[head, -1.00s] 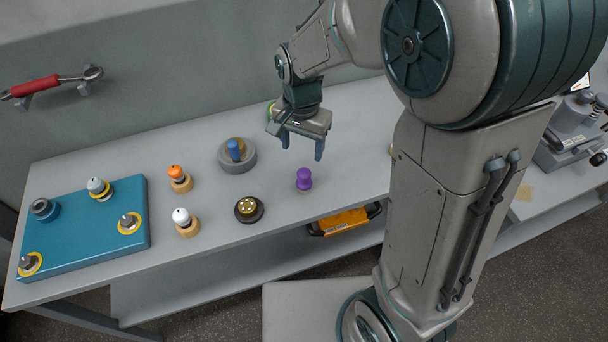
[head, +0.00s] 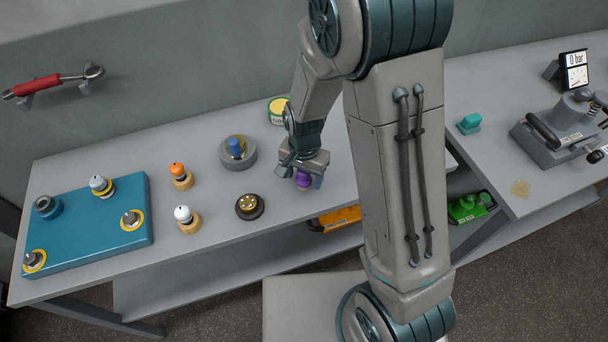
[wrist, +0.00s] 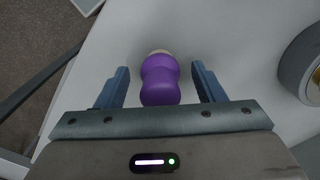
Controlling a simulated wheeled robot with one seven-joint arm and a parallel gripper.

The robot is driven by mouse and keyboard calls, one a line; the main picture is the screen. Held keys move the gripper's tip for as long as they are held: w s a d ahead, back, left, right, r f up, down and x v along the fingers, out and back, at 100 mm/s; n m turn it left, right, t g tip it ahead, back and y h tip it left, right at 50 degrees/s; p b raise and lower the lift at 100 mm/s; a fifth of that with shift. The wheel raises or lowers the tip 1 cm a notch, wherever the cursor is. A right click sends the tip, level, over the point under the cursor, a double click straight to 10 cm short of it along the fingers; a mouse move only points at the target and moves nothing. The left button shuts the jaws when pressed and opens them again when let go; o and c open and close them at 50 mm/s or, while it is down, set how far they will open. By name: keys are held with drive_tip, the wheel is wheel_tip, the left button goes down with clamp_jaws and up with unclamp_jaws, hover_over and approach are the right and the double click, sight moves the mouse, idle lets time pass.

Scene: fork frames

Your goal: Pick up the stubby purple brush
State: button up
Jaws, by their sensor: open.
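The stubby purple brush (head: 303,180) stands on the grey table near its front edge, partly hidden by my gripper in the head view. In the wrist view the brush (wrist: 160,80) shows a rounded purple handle and a pale end. My gripper (head: 301,176) is lowered over it. In the wrist view my gripper (wrist: 162,86) is open, with one blue finger on each side of the brush. A gap shows between the brush and each finger.
A grey round holder with a blue peg (head: 237,152) stands left of the gripper. A dark round disc with gold dots (head: 249,207) lies nearer the front edge. Orange-topped (head: 180,175) and white-topped (head: 186,218) pieces stand beside a teal board (head: 90,245).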

drive_tip(key=c, duration=1.1)
drive_tip(key=shift+r, duration=0.45)
wheel_tip(320, 180, up, 3)
drive_tip(key=shift+r+b, duration=0.1)
drive_tip(key=shift+b, duration=0.3)
drive_tip(key=d+r, duration=0.2)
drive_tip(key=d, duration=0.2)
drive_tip(key=d+r+b, duration=0.1)
drive_tip(key=d+r, duration=0.1)
drive_tip(key=d, duration=0.1)
drive_tip(key=d+r, duration=0.3)
drive_tip(key=d, duration=0.1)
drive_tip(key=shift+d+b, duration=0.35)
drive_tip(key=shift+b, duration=0.05)
